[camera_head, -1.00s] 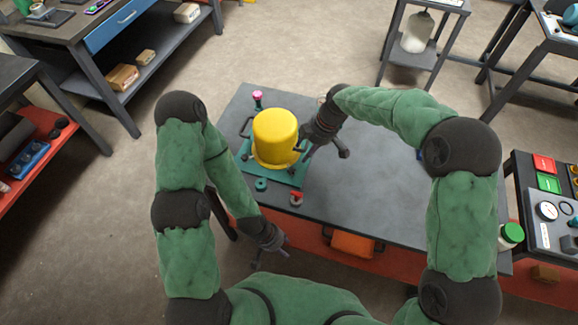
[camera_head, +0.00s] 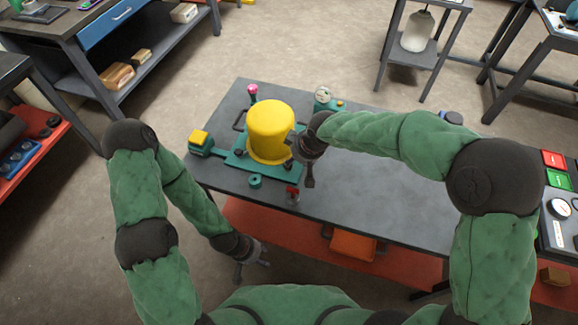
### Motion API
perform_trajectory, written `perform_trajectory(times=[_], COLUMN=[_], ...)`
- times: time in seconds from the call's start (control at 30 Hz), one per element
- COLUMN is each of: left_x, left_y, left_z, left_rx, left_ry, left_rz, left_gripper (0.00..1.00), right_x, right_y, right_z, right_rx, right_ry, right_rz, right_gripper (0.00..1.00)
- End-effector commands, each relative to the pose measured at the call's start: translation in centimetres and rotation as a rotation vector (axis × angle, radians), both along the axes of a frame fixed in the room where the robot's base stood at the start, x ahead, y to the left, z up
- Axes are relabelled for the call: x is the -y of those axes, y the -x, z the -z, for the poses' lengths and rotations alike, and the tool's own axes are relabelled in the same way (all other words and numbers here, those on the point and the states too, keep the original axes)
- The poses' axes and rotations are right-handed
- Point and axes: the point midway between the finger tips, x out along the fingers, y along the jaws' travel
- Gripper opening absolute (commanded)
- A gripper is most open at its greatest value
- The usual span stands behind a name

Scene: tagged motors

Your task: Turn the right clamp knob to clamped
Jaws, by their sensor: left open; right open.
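A yellow cylinder (camera_head: 270,131) with a wide lower rim stands upright on a teal base (camera_head: 237,161) on the grey table. A small dark knob (camera_head: 238,153) shows at the base's left side. My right gripper (camera_head: 300,163) is open, at the right side of the cylinder over the base's right edge. The right clamp knob cannot be made out; that part of the base is largely hidden by the gripper. My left gripper (camera_head: 252,270) is open and empty, low in front of the table, away from the base.
On the grey table (camera_head: 385,190) are a teal ring (camera_head: 255,181), a red-topped piece (camera_head: 292,194), a yellow-topped teal block (camera_head: 200,142), a pink-topped post (camera_head: 252,91) and a gauge (camera_head: 323,96). The table's right part is mostly clear. An orange bin (camera_head: 352,245) sits below.

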Motion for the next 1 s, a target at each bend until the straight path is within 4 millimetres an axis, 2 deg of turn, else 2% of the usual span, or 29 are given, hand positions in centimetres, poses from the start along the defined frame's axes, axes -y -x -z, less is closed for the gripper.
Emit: perform_trajectory(times=[0.03,0.1,0.4,0.6,0.87,0.9,1.0], left_x=[0.0,0.0,0.0,0.0,0.0,0.0,0.0], left_y=[0.0,0.0,0.0,0.0,0.0,0.0,0.0], left_z=[0.5,0.9,2.3,2.5,2.5,2.5,2.5], left_rx=[0.000,0.000,0.000,0.000,0.000,0.000,0.000], left_ry=[0.000,0.000,0.000,0.000,0.000,0.000,0.000], left_rz=[0.000,0.000,0.000,0.000,0.000,0.000,0.000], left_gripper=[0.44,0.44,0.44,0.44,0.44,0.44,0.44], right_x=[-0.2,-0.5,-1.6,-1.9,-1.9,-1.9,-1.9], right_y=[-0.2,-0.6,-2.0,-2.4,-2.5,-2.4,-2.4], right_z=[1.3,2.5,6.5,7.5,7.5,7.5,7.5], right_rx=[-0.005,-0.004,-0.002,-0.001,-0.001,-0.001,-0.001], right_ry=[0.002,0.001,0.001,0.000,0.000,0.000,0.000], right_rz=[-0.001,-0.002,-0.001,-0.002,-0.002,-0.002,-0.002], right_gripper=[0.51,0.51,0.51,0.51,0.51,0.48,0.20])
